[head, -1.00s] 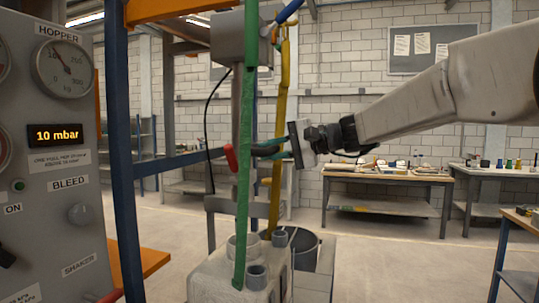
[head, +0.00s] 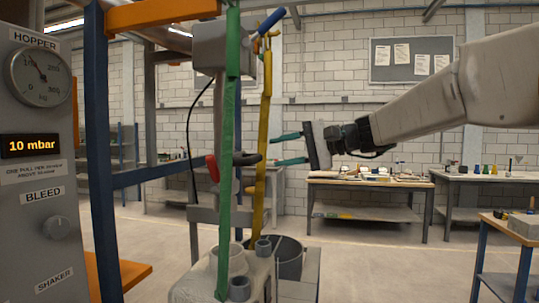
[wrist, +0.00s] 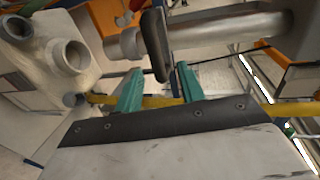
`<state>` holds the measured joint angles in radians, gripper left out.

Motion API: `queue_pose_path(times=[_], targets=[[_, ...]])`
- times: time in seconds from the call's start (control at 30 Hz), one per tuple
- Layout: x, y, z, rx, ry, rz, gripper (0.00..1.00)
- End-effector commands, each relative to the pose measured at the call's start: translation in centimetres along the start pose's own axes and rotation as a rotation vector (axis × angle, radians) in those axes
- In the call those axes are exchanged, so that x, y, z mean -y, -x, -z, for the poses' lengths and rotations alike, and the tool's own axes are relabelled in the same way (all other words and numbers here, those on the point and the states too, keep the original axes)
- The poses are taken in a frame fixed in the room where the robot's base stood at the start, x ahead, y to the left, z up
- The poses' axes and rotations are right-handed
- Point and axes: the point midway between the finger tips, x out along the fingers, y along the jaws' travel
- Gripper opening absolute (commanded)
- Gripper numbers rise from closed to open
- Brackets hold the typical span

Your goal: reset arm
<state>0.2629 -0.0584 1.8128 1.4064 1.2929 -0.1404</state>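My gripper (head: 290,148) is at the middle of the head view, at the end of my arm coming in from the right. Its two green fingers are spread apart and point left, with nothing between them. They are right of the yellow strap (head: 262,150) and the green strap (head: 229,170). In the wrist view my gripper (wrist: 157,80) shows both green fingers apart. A dark handle (wrist: 155,45) on a metal pipe (wrist: 215,32) lies just beyond the fingertips. I cannot tell the exact gap to it.
A blue frame post (head: 100,150) and a control panel (head: 40,190) reading 10 mbar stand at the left. Grey pipe stubs (head: 228,262) rise from the block below my gripper. Workbenches (head: 370,185) stand at the back.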

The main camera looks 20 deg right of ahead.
Motion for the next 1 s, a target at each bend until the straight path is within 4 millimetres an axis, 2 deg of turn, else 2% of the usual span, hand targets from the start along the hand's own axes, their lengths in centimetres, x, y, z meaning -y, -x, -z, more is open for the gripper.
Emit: queue_pose_path(times=[0.47, 0.57, 0.67, 0.73, 0.87, 1.0], targets=[[0.0, 0.3, 0.0, 0.0, -0.004, 0.0, 0.39], [-1.4, 0.2, -0.1, 0.004, -0.013, -0.049, 0.39], [-5.6, 0.3, -1.2, 0.022, -0.032, -0.175, 0.39], [-9.5, 0.9, -3.6, 0.048, -0.03, -0.313, 0.39], [-16.6, 3.3, -10.3, 0.118, 0.021, -0.606, 0.39], [-23.5, 7.8, -17.4, 0.192, 0.135, -0.916, 0.39]])
